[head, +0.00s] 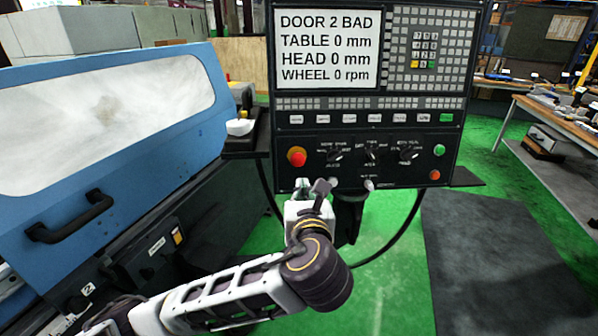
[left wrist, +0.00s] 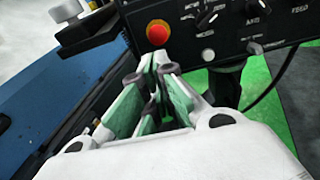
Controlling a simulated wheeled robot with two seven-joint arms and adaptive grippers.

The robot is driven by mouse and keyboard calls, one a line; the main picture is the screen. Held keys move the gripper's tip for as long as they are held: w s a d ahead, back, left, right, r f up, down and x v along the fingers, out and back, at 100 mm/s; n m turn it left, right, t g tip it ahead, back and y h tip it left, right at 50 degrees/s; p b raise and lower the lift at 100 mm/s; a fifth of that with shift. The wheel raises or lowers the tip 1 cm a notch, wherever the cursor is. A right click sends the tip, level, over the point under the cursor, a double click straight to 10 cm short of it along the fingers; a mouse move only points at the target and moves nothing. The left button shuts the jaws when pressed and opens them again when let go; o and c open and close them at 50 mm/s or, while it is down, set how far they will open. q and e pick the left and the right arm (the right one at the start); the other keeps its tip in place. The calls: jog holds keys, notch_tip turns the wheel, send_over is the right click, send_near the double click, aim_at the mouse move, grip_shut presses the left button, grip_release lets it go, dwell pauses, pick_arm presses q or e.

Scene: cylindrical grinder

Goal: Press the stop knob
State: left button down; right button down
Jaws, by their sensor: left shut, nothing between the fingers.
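The red stop knob (head: 297,157) sits on a yellow-orange base at the left of the control panel (head: 470,100). In the left wrist view the knob (left wrist: 158,33) shows just beyond the fingertips, uncovered. My left gripper (head: 320,187) is below and slightly right of the knob in the head view, in front of the panel's lower edge. In the left wrist view its fingers (left wrist: 160,66) come together at the tips with nothing between them. A gap shows between fingertips and knob in the picture; the exact depth is unclear. My right gripper is not in view.
Black rotary switches (head: 370,153) are right of the knob, with a green button (head: 438,150) at the far right. The screen (head: 326,48) reads "DOOR 2 BAD". The blue machine door (head: 130,120) with a black handle (head: 70,220) stands left. A workbench (head: 560,125) is at right.

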pick_arm(q)
jog(key=shift+w, duration=0.1)
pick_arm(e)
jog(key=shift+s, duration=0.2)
pick_arm(q)
send_near(298, 166)
jog(key=w, duration=0.3)
jog(key=w+f, duration=0.1)
jog(key=w, duration=0.1)
jog(key=shift+w+a, duration=0.15)
jog(key=shift+w+f, duration=0.1)
jog(key=shift+w, duration=0.5)
jog(key=shift+w+a, duration=0.1)
jog(key=shift+w, duration=0.1)
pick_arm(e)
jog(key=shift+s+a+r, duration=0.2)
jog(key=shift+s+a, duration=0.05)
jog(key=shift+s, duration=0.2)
pick_arm(q)
jog(key=shift+p, duration=0.3)
jog(key=shift+w, duration=0.15)
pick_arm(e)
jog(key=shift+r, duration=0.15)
